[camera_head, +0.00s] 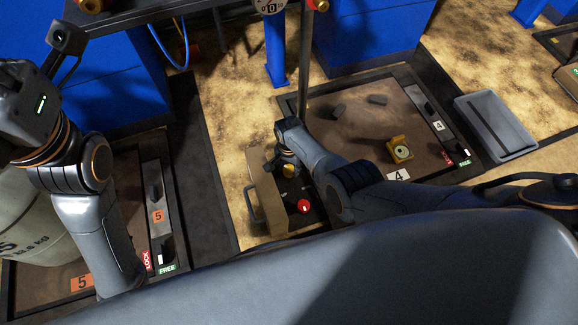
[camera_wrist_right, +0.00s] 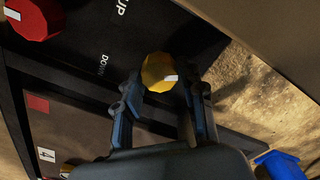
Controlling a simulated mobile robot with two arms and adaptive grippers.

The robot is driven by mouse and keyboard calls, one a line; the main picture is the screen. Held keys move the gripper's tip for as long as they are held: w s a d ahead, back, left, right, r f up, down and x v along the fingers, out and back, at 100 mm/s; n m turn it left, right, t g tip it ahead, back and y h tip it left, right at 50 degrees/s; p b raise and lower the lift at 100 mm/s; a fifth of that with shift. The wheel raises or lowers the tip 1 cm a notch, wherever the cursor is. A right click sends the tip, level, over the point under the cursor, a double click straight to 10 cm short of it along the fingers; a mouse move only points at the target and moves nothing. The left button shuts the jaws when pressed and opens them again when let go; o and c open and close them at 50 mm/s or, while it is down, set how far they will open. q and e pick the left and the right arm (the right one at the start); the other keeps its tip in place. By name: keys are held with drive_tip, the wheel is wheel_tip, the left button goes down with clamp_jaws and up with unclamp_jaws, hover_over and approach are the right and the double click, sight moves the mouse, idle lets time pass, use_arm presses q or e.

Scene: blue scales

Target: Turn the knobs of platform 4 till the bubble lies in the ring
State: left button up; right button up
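Platform 4 (camera_head: 365,118) is a brown plate in a dark frame, right of centre in the head view. On it sits a yellow bubble level (camera_head: 401,152) with a pale round face. The bubble's place against the ring is too small to tell. A brown box beside the platform bears a yellow knob (camera_head: 289,171) and a red knob (camera_head: 304,207). My right gripper (camera_wrist_right: 161,77) is at the yellow knob (camera_wrist_right: 158,70), one finger on each side, seemingly touching it. The red knob (camera_wrist_right: 33,17) is clear of the fingers. My left gripper's fingers do not show.
A LOCK/FREE strip (camera_head: 437,128) runs along the platform's right side. A grey tray (camera_head: 496,125) is to the right. Platform 5 with a large grey weight (camera_head: 40,215) is at left. A post (camera_head: 305,60) stands behind my right gripper.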

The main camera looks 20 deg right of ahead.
sight(289, 169)
drive_tip(key=o, duration=0.3)
drive_tip(key=shift+r, duration=0.15)
wheel_tip(289, 169, up, 12)
drive_tip(key=shift+f, duration=0.15)
idle(0.5)
idle(0.5)
